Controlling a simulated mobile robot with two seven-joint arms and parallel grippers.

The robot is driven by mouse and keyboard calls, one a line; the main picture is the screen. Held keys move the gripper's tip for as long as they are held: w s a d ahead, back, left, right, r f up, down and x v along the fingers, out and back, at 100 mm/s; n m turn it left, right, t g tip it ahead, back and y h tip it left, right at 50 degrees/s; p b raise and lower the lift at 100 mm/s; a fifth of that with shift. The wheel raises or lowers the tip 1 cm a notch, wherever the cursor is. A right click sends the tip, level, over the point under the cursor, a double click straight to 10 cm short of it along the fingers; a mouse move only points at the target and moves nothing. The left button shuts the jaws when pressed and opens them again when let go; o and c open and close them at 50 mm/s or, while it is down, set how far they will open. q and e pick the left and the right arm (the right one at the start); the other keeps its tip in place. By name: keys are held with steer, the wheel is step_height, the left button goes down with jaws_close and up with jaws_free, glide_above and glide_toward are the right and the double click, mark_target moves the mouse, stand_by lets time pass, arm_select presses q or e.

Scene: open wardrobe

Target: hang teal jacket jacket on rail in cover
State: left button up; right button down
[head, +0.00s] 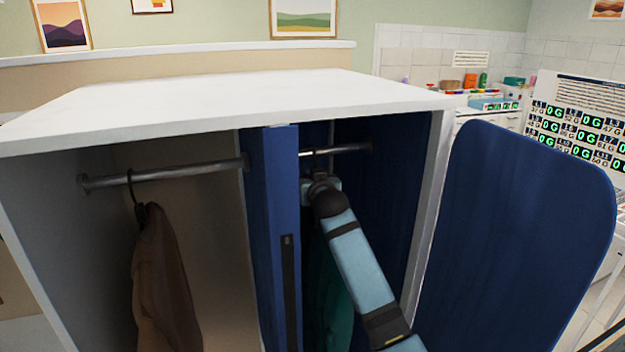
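The teal jacket (338,305) hangs in the blue-lined right compartment, mostly hidden behind my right arm. The rail (350,148) in that compartment runs below the white top. My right gripper (320,184) is just below this rail, at the top of the jacket. A dark hook-like shape shows between gripper and rail. I cannot tell whether it rests on the rail or whether the fingers are shut. My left gripper is not in view.
A brown garment (160,285) hangs from the left compartment's rail (205,168). A blue panel (272,230) with a dark handle stands between the compartments. A rounded blue door (520,240) stands open at the right. The wardrobe's white top (230,100) is clear.

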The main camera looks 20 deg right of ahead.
steer(key=shift+f, duration=0.35)
stand_by(0.7)
